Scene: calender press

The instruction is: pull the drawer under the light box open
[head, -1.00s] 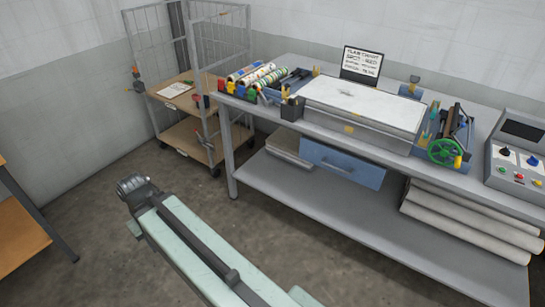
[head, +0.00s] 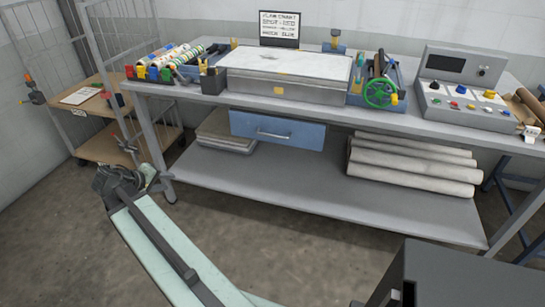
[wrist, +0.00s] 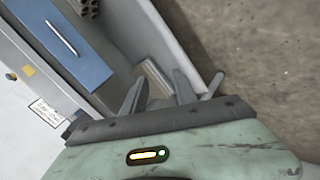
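The blue drawer (head: 277,130) hangs under the bench top, below the light box (head: 285,88) with its white top. Its front looks closed, with a horizontal metal handle (head: 274,134) across it. In the wrist view the drawer (wrist: 88,58) is at the upper left, with its handle (wrist: 62,38) slanted. My gripper (head: 117,181) is low at the left in the head view, away from the drawer, near the bench's left leg. In the wrist view its fingers (wrist: 160,88) are spread with nothing held between them.
The bench's lower shelf (head: 270,190) carries a stack of flat slabs (head: 224,135) at the left and several pale rolls (head: 410,165) at the right. A wire cart (head: 100,115) stands left of the bench. The floor in front of the bench is bare.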

